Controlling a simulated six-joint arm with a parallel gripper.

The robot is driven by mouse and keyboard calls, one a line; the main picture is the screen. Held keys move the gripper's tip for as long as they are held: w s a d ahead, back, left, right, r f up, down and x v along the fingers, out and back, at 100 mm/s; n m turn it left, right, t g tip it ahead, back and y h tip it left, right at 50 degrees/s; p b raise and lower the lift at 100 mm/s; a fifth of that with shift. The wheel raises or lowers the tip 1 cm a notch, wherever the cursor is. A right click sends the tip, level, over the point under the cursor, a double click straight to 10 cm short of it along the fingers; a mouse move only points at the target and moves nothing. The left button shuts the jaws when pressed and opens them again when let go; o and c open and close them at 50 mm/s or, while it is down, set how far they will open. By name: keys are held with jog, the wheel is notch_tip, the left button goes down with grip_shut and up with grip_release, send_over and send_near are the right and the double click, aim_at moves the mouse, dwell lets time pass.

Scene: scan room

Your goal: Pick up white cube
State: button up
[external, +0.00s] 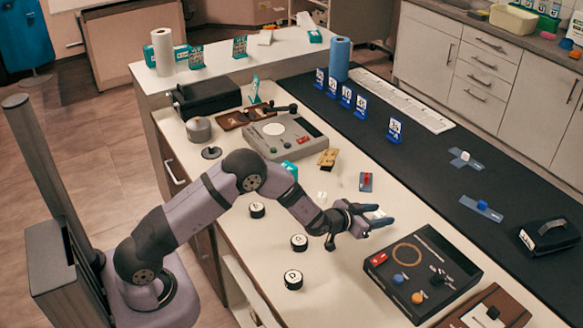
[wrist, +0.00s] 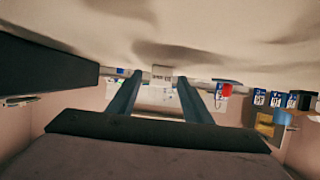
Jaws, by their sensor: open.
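My gripper (external: 382,214) is open, held low over the pale bench at its middle right, with its blue fingers pointing right. A small white patch shows between the fingers in the external view; I cannot tell if it is a cube or bare bench. In the wrist view, the open gripper (wrist: 160,76) has a finger on each side of a pale, blocky shape (wrist: 162,97); I cannot tell if it is the white cube or something farther off. Another small whitish thing (external: 321,196) lies on the bench behind the gripper, too small to make out.
A black panel with knobs (external: 432,268) lies close at the gripper's right. Black-and-white round pieces (external: 293,279) stand to the left and front. A red-topped block (external: 366,182) and a yellow piece (external: 328,157) lie behind. A grey device (external: 287,137) stands farther back.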

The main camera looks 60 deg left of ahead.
jog(key=c, duration=1.1)
jog(key=shift+r, duration=0.15)
